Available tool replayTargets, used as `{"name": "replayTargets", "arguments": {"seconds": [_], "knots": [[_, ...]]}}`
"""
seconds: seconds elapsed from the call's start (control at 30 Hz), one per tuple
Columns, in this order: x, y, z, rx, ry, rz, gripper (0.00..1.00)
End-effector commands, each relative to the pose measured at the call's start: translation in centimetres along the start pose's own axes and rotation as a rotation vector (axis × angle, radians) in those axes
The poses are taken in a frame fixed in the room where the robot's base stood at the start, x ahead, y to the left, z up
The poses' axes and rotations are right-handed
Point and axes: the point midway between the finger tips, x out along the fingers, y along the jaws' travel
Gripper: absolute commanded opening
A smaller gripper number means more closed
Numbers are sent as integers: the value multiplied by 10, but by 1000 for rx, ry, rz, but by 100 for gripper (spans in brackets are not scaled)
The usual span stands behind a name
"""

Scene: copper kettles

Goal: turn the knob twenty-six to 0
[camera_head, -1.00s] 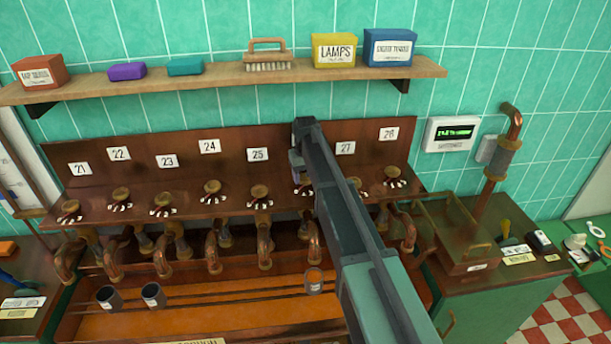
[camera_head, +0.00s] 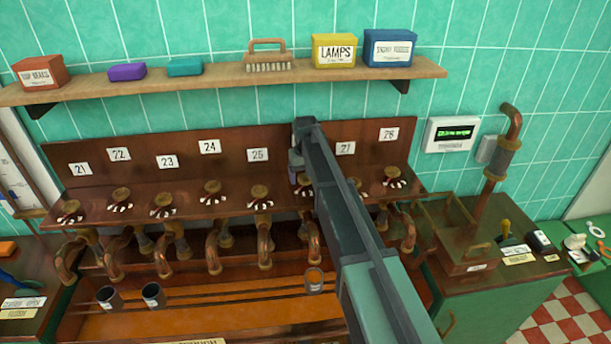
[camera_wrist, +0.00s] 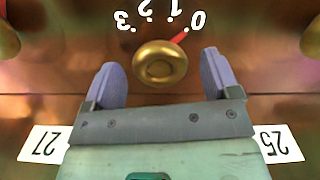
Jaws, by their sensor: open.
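In the wrist view, a round brass knob (camera_wrist: 160,63) stands between the upside-down plates for 25 (camera_wrist: 277,143) and 27 (camera_wrist: 43,145), so it is knob twenty-six. Its red pointer (camera_wrist: 181,36) points at the numeral 0 (camera_wrist: 197,21); 1, 2 and 3 are marked around the arc to the left. My gripper (camera_wrist: 161,66) is open, with one lilac finger on each side of the knob and visible gaps between. In the head view, my gripper (camera_head: 297,170) and arm hide plate 26 and much of that knob.
Similar brass knobs stand in a row on the copper panel, such as under plate 25 (camera_head: 258,155) and plate 27 (camera_head: 346,148). Curved copper spouts (camera_head: 214,250) hang below. A wooden shelf (camera_head: 215,80) with boxes and a brush runs above. Dark cups (camera_head: 153,295) stand lower left.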

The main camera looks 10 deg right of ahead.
Motion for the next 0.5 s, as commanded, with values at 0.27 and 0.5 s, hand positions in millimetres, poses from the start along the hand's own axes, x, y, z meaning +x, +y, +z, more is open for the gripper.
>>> {"name": "replayTargets", "arguments": {"seconds": [0.27,0.5], "knots": [[-61,0,0,0,0,0,82],[-107,0,0,0,0,0,82]]}}
